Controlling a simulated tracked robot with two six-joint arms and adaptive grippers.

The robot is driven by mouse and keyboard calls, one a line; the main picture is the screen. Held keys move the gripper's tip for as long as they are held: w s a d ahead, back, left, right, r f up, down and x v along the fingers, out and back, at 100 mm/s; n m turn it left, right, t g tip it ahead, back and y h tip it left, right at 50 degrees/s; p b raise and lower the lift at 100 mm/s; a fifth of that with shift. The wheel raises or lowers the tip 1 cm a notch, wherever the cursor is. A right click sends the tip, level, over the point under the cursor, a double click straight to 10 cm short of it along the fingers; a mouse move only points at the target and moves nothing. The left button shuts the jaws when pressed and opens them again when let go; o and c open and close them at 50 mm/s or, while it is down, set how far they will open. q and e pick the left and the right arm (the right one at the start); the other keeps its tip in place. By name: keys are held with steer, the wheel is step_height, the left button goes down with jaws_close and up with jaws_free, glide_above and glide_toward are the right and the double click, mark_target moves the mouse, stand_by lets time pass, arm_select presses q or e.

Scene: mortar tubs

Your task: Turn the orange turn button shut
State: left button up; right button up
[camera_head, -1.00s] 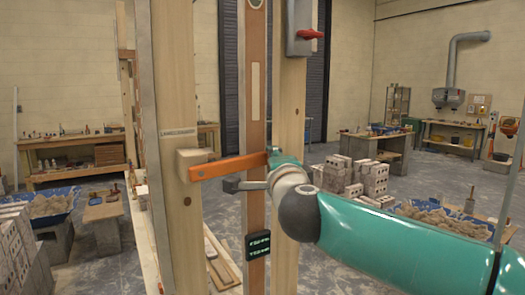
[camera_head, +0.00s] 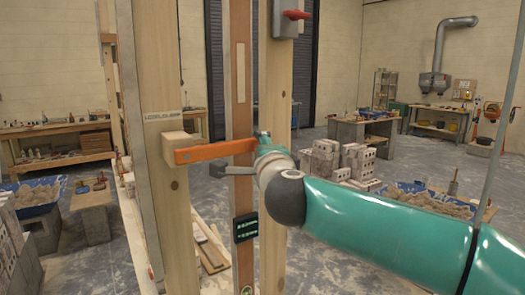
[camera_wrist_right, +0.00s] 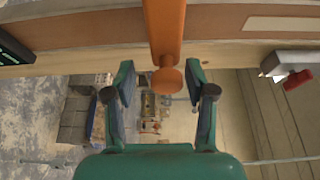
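The orange turn button (camera_head: 215,151) is a flat bar lying nearly level in the head view. Its left end sits on a small wooden block (camera_head: 176,147) on the left post. The bar reaches right across the brown upright strip (camera_head: 241,100). In the right wrist view the bar (camera_wrist_right: 164,28) ends in a round orange knob (camera_wrist_right: 166,80). My right gripper (camera_wrist_right: 159,72) is open, one finger on each side of the knob, with gaps visible. In the head view my right gripper (camera_head: 246,156) is at the bar's right end, partly hidden by its wrist. My left gripper is out of view.
A grey box with a red handle (camera_head: 297,14) is high on the right post (camera_head: 276,75). A dark display (camera_head: 245,228) is low on the brown strip. Brick stacks (camera_head: 322,163), a blue tub of rubble (camera_head: 410,200) and workbenches stand farther back.

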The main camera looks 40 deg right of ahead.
steer(key=v, duration=1.2)
steer(key=shift+w, duration=0.1)
